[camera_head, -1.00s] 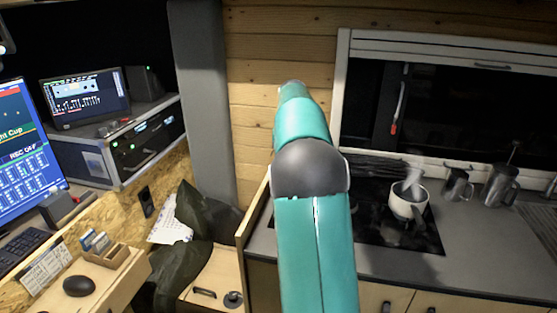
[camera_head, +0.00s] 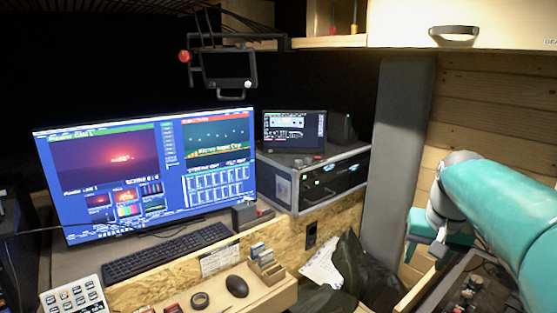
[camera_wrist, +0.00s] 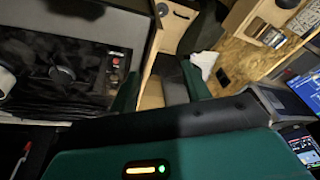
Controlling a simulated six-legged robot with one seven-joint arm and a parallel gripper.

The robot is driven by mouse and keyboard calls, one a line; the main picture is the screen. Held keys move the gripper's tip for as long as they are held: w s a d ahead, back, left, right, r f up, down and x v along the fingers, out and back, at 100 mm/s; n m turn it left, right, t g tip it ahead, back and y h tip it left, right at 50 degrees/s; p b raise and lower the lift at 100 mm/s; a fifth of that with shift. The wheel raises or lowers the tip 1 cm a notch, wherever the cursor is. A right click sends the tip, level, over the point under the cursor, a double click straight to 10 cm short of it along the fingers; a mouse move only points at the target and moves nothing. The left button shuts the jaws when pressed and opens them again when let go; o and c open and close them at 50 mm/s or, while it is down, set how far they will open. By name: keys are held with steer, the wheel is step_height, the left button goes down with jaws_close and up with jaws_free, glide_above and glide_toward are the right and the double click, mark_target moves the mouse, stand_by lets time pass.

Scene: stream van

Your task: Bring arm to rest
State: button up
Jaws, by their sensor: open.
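My teal arm reaches in from the right edge of the head view and bends at a grey joint. Its far end hangs low beside the grey pillar, and the fingertips are not clear there. In the wrist view my gripper (camera_wrist: 160,90) shows two dark green fingers set well apart. The jaws are open, with nothing held between them. Beyond them I see a pale wooden surface and dark cloth.
A large monitor (camera_head: 150,175) and keyboard (camera_head: 168,250) stand at the left. A rack case (camera_head: 318,182) sits beside the grey pillar (camera_head: 397,140). A wooden cabinet (camera_head: 480,25) hangs above the arm. A black mouse (camera_head: 237,286) lies on the desk.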

steer(key=s+a+f+n+t, duration=0.1)
steer(key=s+a+f+n, duration=0.1)
steer(key=s+a, duration=0.5)
steer(key=s+a+f+n+t, duration=0.1)
steer(key=s+a+f+n, duration=0.1)
steer(key=s+a+f, duration=0.3)
steer(key=s+a, duration=0.2)
steer(key=s, duration=0.2)
steer(key=shift+a+t, duration=0.3)
steer(key=shift+t, duration=0.1)
steer(key=shift+s+r, duration=0.1)
steer(key=shift+c, duration=1.2)
steer(key=shift+d, duration=0.15)
